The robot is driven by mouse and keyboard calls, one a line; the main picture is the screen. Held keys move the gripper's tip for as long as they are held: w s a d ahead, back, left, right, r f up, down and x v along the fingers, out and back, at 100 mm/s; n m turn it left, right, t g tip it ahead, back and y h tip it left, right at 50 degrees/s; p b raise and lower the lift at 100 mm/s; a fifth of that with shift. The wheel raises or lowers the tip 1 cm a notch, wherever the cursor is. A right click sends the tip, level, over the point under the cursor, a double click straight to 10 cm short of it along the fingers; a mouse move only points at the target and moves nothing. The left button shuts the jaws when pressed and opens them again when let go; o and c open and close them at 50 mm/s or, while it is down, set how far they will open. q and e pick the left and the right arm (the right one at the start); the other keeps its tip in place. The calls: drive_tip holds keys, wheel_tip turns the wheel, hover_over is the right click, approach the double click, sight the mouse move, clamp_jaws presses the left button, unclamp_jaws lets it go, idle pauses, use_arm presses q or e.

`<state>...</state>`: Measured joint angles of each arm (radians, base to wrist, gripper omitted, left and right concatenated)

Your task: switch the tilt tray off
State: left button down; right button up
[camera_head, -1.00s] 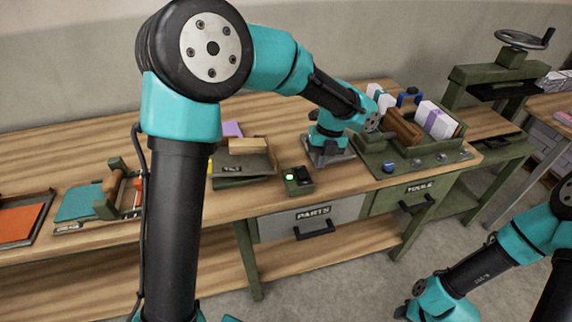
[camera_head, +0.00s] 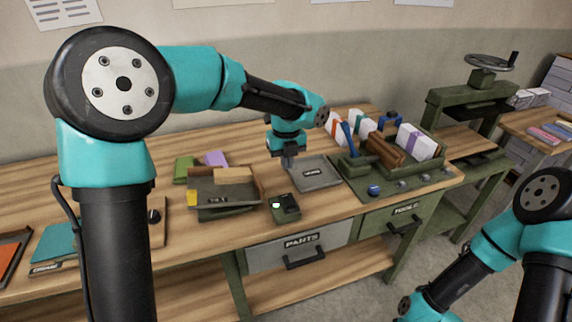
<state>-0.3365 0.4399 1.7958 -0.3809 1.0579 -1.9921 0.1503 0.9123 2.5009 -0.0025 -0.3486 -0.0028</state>
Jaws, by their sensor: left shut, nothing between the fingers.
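The tilt tray (camera_head: 250,200) is a dark open tray on the bench, left of centre, holding a light wooden block and a yellow piece. To its right stands a small dark green switch box (camera_head: 284,214) with a black rocker or lever on top and a whitish lamp at its left.
An olive rack (camera_head: 385,190) with white packs, brown rolls and blue items stands right of the grey tray. Green and purple blocks (camera_head: 216,158) lie behind the tilt tray. A press (camera_head: 485,95) stands at the far right.

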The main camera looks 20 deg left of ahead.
sight(286, 198)
use_arm(q)
wheel_tip(286, 198, down, 12)
drive_tip(key=shift+f, duration=0.1)
idle(0.4)
drive_tip(key=shift+a, duration=0.1)
